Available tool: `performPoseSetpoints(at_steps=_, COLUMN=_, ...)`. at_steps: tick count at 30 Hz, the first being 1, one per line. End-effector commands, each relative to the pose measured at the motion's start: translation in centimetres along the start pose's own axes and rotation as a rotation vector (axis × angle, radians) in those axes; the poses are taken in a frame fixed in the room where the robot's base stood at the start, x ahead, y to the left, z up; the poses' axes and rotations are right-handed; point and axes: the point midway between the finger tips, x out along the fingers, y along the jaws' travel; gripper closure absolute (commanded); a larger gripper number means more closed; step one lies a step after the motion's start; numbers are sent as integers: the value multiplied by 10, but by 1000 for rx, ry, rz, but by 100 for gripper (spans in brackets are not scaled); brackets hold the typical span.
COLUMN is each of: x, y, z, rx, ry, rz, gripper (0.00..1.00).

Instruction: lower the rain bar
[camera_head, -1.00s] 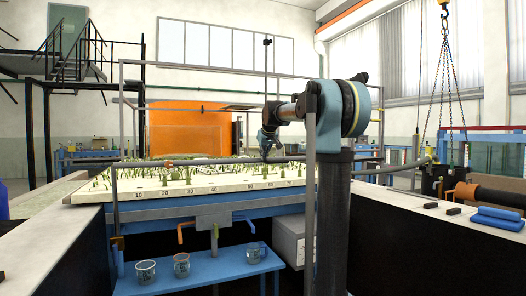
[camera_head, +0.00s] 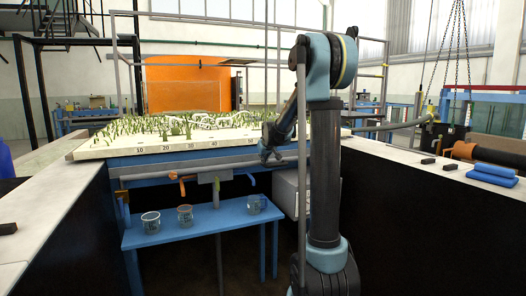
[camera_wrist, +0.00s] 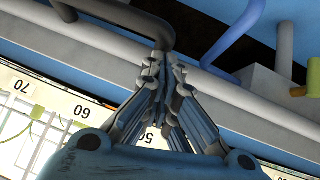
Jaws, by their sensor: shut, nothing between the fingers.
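The rain bar (camera_head: 150,172) is a long grey tube running across the front of the flume bench, just below the front edge of the white numbered bed (camera_head: 110,146). In the wrist view the bar (camera_wrist: 235,98) crosses diagonally past my fingertips. A dark bent handle (camera_wrist: 118,14) comes from the upper left and reaches my fingertips. My gripper (camera_head: 268,153) is at the bar, left of my arm column. In the wrist view my gripper (camera_wrist: 163,62) has its fingers together at the handle. The exact contact is hard to tell.
A blue shelf (camera_head: 190,232) with glass beakers stands below the bar. An orange handle (camera_head: 177,181) and a grey box (camera_head: 285,192) sit under the bench. Pale-topped counters flank me left and right (camera_head: 65,195). A grey hose (camera_head: 400,124) runs off right.

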Motion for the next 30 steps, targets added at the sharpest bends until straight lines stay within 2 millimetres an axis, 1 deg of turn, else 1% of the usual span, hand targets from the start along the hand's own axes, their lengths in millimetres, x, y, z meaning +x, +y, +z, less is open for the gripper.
performPoseSetpoints(at_steps=1, x=4, y=-1, z=4, rx=0, ry=0, rz=0, gripper=100)
performPoseSetpoints(at_steps=6, x=10, y=-3, z=10, rx=0, ry=0, rz=0, gripper=100)
performPoseSetpoints(at_steps=20, x=13, y=-3, z=14, rx=1, ry=-5, rz=-1, gripper=100)
performPoseSetpoints(at_steps=23, x=10, y=-3, z=12, rx=2, ry=-5, rz=-1, gripper=100)
performPoseSetpoints(at_steps=26, x=4, y=-2, z=6, rx=2, ry=-4, rz=0, gripper=100)
performPoseSetpoints(at_steps=30, x=-12, y=-1, z=-11, rx=2, ry=2, rz=2, gripper=100)
